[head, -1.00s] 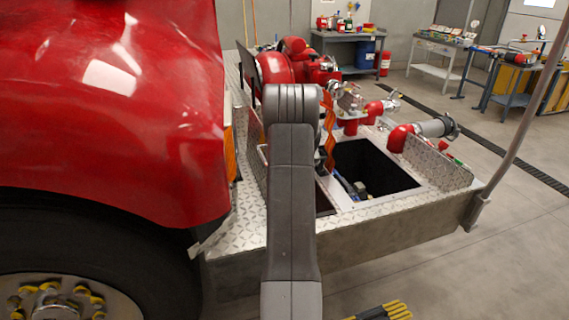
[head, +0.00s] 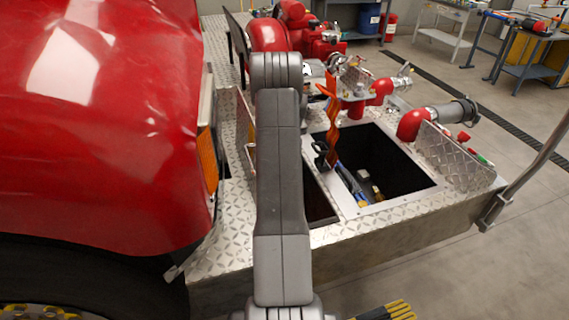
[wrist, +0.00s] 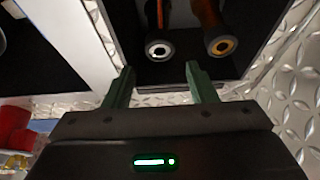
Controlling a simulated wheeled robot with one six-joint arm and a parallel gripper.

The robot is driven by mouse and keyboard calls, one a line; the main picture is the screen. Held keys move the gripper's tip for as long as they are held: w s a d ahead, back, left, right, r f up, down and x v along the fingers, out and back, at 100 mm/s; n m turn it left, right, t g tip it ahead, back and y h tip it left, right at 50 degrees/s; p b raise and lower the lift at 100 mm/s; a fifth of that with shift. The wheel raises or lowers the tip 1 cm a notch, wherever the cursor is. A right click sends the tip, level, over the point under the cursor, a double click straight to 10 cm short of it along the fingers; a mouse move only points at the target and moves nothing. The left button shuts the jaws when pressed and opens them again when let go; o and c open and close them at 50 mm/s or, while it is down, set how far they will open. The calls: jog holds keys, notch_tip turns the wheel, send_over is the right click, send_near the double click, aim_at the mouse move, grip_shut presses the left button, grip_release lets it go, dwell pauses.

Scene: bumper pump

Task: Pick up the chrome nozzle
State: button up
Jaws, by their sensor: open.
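In the wrist view, two nozzles lie side by side in a narrow dark compartment (wrist: 180,72), their round ends facing me. The left one has a silver ring around a dark bore and looks like the chrome nozzle (wrist: 159,49). The right one has a brass-coloured ring (wrist: 222,46). My gripper (wrist: 160,69) is open and empty, with its green fingers pointing towards the compartment. The chrome nozzle's end shows between and beyond the fingertips, apart from them. In the head view my arm covers most of the narrow compartment (head: 320,205), and the nozzles are hidden.
A larger open bin (head: 395,165) with blue-handled items is right of the narrow compartment. An orange wavy strip (head: 332,115) stands close by my wrist. Red pipe fittings (head: 412,125) rise behind the bin. The red truck body (head: 110,130) is on the left.

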jog(key=shift+p+x, duration=1)
jog(key=shift+x, duration=4)
jog(key=shift+r, duration=0.1)
jog(key=c, duration=0.6)
jog(key=shift+w, duration=0.1)
jog(key=shift+c, duration=1.3)
jog(key=shift+r, duration=0.15)
